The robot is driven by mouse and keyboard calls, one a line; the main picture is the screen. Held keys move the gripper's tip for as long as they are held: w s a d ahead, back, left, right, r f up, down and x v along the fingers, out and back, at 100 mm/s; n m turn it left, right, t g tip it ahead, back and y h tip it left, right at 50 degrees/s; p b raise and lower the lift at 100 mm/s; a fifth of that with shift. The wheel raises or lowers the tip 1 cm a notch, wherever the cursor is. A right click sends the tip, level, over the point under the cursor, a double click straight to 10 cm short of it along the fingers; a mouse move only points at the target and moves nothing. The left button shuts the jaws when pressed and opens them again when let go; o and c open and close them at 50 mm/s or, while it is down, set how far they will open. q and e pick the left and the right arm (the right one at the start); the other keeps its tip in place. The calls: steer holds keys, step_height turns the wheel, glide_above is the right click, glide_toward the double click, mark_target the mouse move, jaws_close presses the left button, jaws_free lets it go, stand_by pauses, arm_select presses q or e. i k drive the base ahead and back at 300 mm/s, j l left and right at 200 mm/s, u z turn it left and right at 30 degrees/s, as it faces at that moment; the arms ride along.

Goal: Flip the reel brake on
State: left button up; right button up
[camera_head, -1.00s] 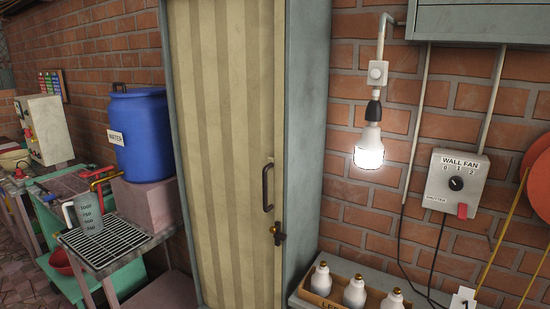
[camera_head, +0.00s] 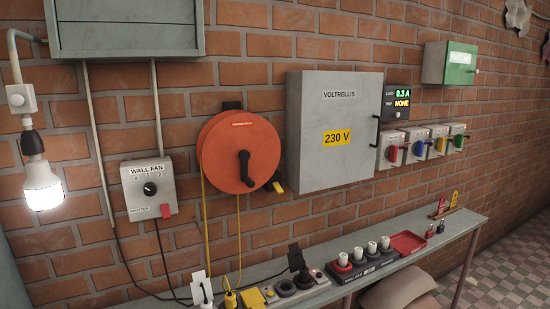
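An orange round cable reel (camera_head: 238,152) is mounted on the brick wall near the middle of the head view. It has a black crank handle on its face and a yellow cable hanging down from it. A small lever with a yellow end (camera_head: 278,187), on a black bracket at the reel's lower right, looks like the reel brake; I cannot tell its on or off position. Neither of my grippers shows in the view.
A wall fan switch box (camera_head: 149,189) is left of the reel. A grey VOLTRELLIS cabinet (camera_head: 334,130) is close on its right, with coloured switches (camera_head: 417,148) beyond. Below, a narrow shelf (camera_head: 440,240) holds sockets, plugs and a red tray (camera_head: 408,243).

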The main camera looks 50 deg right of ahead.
mark_target(278, 190)
steer(key=z, duration=1.35)
